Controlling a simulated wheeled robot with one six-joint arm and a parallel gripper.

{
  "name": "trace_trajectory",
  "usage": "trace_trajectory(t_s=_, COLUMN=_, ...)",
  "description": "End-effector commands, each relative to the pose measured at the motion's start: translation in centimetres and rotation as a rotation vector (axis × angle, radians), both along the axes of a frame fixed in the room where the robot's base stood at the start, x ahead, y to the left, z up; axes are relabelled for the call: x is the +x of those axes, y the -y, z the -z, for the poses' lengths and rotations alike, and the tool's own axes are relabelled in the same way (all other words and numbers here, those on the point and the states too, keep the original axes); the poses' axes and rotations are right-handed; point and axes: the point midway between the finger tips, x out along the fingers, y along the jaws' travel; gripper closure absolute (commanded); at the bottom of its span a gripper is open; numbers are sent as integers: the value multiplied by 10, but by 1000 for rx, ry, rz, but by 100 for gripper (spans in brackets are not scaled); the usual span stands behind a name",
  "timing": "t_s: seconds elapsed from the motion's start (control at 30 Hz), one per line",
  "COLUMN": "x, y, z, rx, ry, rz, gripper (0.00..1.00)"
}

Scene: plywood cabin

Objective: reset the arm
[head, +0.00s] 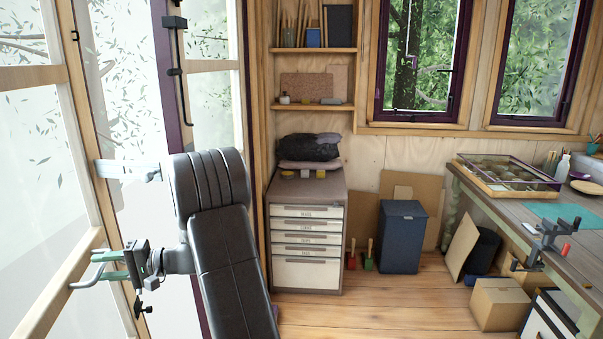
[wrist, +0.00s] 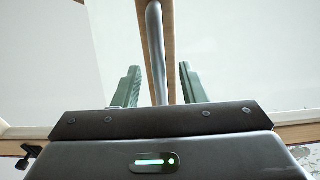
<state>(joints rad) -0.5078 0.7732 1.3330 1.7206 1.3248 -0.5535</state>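My arm reaches out to the left in the head view. My gripper (head: 96,266) is at the glazed door on the left side. In the wrist view my gripper (wrist: 160,67) has its two green fingers standing apart. A grey metal bar (wrist: 156,45), apparently a door handle, runs between them, with a gap visible on each side. The bar's curved end (head: 84,285) shows beside the fingers in the head view. I cannot tell whether it lies between the fingers in depth. Nothing is held.
The wooden-framed glass door (head: 62,95) is close to my gripper and arm. A drawer cabinet (head: 307,240) stands right of my arm, with a blue-grey bin (head: 402,238) beyond. A workbench (head: 480,188) is at the right. The wooden floor (head: 410,310) in front is clear.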

Motion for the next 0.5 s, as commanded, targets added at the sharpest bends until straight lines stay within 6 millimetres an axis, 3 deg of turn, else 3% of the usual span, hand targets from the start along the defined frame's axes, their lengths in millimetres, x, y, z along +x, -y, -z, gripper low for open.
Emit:
trace_trajectory(t_s=0.07, x=3, y=1, z=3, rx=2, ry=3, rz=-10, gripper=62)
trace_trajectory(t_s=0.4, x=18, y=66, z=3, rx=1, ry=2, rz=-7, gripper=62)
trace_trajectory(t_s=0.5, x=10, y=38, z=-3, rx=-1, ry=-2, rz=-16, gripper=62)
